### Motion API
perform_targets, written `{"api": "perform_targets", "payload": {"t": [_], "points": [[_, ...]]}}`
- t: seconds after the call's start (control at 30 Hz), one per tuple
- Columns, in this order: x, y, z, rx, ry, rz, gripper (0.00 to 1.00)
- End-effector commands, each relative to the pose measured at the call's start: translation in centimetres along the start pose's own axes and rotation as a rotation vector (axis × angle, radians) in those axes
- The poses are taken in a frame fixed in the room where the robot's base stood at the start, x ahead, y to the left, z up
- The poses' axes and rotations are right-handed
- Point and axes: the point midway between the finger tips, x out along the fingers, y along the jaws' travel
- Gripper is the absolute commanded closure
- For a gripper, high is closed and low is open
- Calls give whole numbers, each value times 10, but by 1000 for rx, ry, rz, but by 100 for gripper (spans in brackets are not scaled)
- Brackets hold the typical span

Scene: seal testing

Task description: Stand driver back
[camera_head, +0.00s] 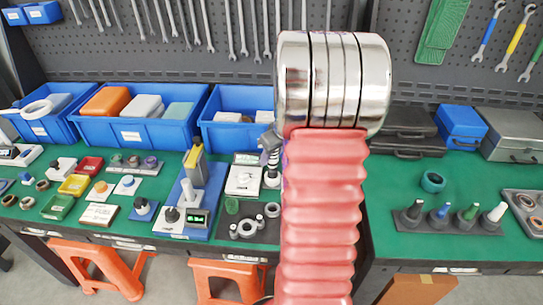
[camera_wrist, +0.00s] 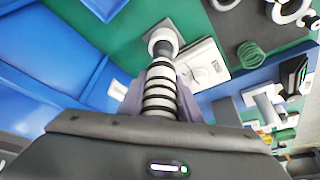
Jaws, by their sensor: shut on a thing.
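My gripper (camera_wrist: 160,88) is shut on a ringed black-and-pale shaft, which I take to be the driver (camera_wrist: 160,100). The driver's rounded grey end (camera_wrist: 162,40) points away from the wrist, over a small grey square base (camera_wrist: 151,28) near the green mat. I cannot tell whether that end touches the base. In the head view the driver (camera_head: 272,160) shows as a small upright piece just left of my red arm, behind the bench's middle items. My arm hides most of the gripper there.
A white device (camera_head: 244,179) stands close left of the driver. Blue bins (camera_head: 143,133) line the back. A black rack (camera_head: 448,222) of several coloured-tip pieces stands right, near a teal ring (camera_head: 433,181). Green mat is clear around the teal ring.

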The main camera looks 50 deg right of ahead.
Motion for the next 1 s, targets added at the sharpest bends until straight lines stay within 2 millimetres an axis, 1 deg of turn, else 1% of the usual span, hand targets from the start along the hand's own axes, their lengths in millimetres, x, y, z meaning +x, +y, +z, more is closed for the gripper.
{"api": "perform_targets", "payload": {"t": [0.2,0.7,1.0], "points": [[0,0,-1,0,2,1,96],[10,0,4,0,1,1,96],[10,0,4,0,2,1,96]]}}
